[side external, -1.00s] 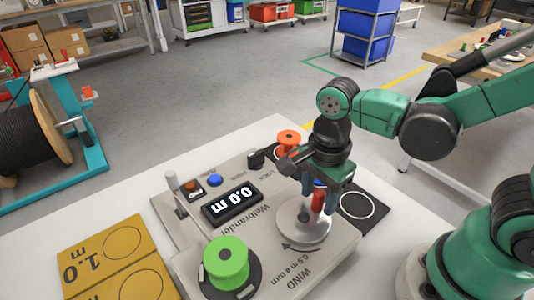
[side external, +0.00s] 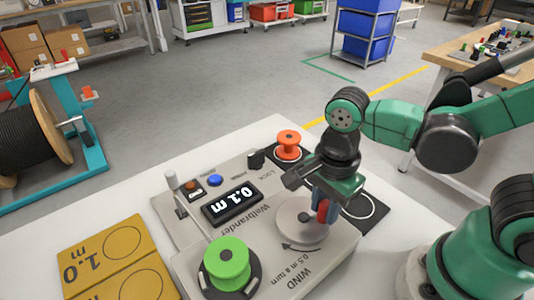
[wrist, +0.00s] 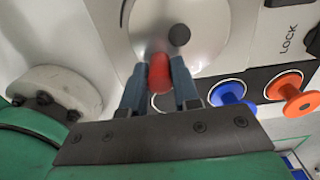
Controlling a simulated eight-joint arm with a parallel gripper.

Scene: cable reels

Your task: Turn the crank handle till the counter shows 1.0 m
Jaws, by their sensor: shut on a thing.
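The crank disc (side external: 300,221) is a pale round plate on the winding machine, marked "WIND" and "0.5 m a turn". Its red handle (wrist: 160,72) stands between my fingers in the wrist view. My gripper (side external: 326,215) is shut on this handle, at the right edge of the disc in the side view. The counter (side external: 232,205) is a black display that reads 0.1 m. A green spool (side external: 227,262) sits on a dark round holder at the machine's front left.
An orange spool (side external: 288,145) stands behind my gripper; a blue one (wrist: 229,93) is beside it in the wrist view. The lock knob (side external: 256,159) is near the counter. A yellow plate marked 1.0 m (side external: 88,251) lies at left.

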